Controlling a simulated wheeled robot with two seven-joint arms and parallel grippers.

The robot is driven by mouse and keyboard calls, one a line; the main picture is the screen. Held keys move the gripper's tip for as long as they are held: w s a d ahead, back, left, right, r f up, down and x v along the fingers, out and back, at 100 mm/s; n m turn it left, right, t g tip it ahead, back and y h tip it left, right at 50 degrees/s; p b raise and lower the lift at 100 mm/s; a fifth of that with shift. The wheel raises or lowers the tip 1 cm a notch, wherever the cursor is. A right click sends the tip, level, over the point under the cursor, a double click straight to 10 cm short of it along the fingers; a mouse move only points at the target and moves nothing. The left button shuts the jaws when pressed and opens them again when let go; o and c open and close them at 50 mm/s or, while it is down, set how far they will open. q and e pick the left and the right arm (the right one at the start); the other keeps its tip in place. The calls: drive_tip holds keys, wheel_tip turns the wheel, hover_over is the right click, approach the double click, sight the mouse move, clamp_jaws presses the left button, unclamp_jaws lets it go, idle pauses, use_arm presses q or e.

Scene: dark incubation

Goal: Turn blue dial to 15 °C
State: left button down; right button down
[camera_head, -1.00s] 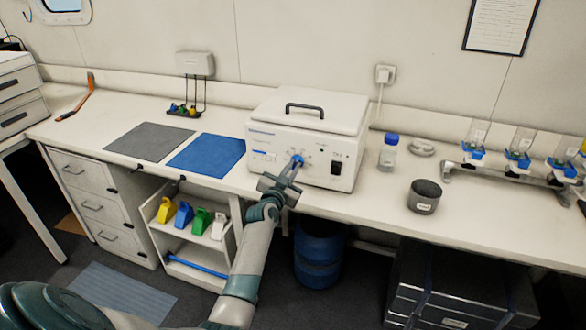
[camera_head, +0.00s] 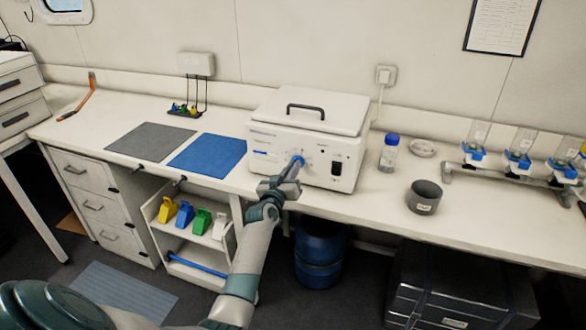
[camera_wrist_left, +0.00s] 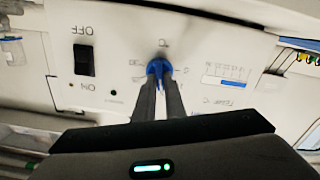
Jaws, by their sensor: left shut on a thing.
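The white incubator box (camera_head: 328,115) stands on the bench with a black handle on its lid. Its blue dial (camera_head: 298,159) is on the front face. My left gripper (camera_head: 295,167) reaches up to the dial. In the left wrist view the two dark fingers (camera_wrist_left: 159,95) are shut on the blue dial (camera_wrist_left: 158,67), whose top shows between and above the fingertips. The scale marks around the dial are partly visible, but too blurred to read the setting. A black OFF/ON switch (camera_wrist_left: 84,60) sits beside it. My right gripper is not in view.
A blue mat (camera_head: 207,155) and a grey mat (camera_head: 150,142) lie left of the box. A blue-capped bottle (camera_head: 389,154) and a dark grey cup (camera_head: 425,197) stand to its right. A blue drum (camera_head: 319,258) is below the bench.

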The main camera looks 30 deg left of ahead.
use_arm(q)
drive_tip(key=shift+n, duration=0.3)
drive_tip(key=shift+f, duration=0.1)
drive_tip(key=c, duration=1.8)
unclamp_jaws()
drive_tip(key=shift+s, duration=0.15)
drive_tip(key=b+v, duration=0.3)
drive_tip(key=v, duration=1.4)
drive_tip(key=shift+d, duration=0.15)
